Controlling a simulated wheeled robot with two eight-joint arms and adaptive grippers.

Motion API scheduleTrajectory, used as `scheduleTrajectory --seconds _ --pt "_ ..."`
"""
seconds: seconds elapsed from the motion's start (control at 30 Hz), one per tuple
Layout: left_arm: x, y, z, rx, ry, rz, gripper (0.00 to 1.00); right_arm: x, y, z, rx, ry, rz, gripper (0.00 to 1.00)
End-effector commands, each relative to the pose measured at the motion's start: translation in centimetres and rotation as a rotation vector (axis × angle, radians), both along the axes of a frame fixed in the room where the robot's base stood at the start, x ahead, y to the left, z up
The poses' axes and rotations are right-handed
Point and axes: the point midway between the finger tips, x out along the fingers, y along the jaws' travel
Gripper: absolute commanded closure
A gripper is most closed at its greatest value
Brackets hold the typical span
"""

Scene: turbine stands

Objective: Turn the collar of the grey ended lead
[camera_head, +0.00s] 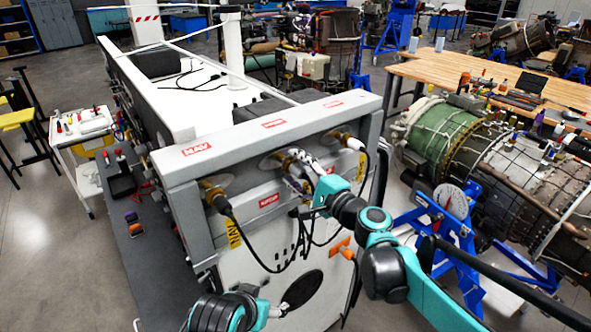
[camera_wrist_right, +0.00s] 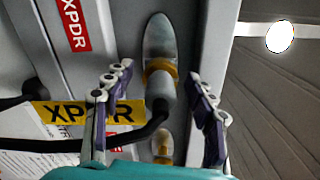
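A grey ended lead (camera_wrist_right: 162,93) is plugged into the middle socket of the grey panel, and its black cable hangs away. Its brass collar (camera_wrist_right: 160,68) sits just above the grey end in the right wrist view. My right gripper (camera_wrist_right: 158,74) is open, with one finger on each side of the lead and visible gaps to both. In the head view my right gripper (camera_head: 306,172) is at the middle socket and hides part of the lead. My left arm is low at the bottom left; its gripper (camera_head: 277,311) is small and unclear there.
A black ended lead (camera_head: 220,202) is at the panel's left and a white ended lead (camera_head: 352,142) at its right. A yellow XPDR label (camera_wrist_right: 85,113) lies beside the grey lead. A turbine engine (camera_head: 500,165) on a blue stand is to the right.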

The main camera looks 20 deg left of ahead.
Motion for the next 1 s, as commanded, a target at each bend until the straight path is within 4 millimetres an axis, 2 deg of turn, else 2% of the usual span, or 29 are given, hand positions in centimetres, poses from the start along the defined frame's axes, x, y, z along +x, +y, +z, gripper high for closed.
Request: scheduleTrajectory --seconds 0.27,0.7,0.8,1.0 --pt "0.0 0.0 0.0 0.000 0.000 0.000 0.26 -0.4 -0.6 0.0 0.001 0.000 -0.001 0.44" --pt "0.0 0.0 0.0 0.000 0.000 0.000 0.26 -5.8 -7.6 0.0 0.000 0.000 -0.003 0.44" --pt "0.0 0.0 0.0 0.000 0.000 0.000 0.26 -6.6 -8.7 0.0 0.000 0.000 -0.003 0.44" --pt "0.0 0.0 0.0 0.000 0.000 0.000 0.26 -7.4 -9.5 0.0 0.000 0.000 -0.001 0.44"
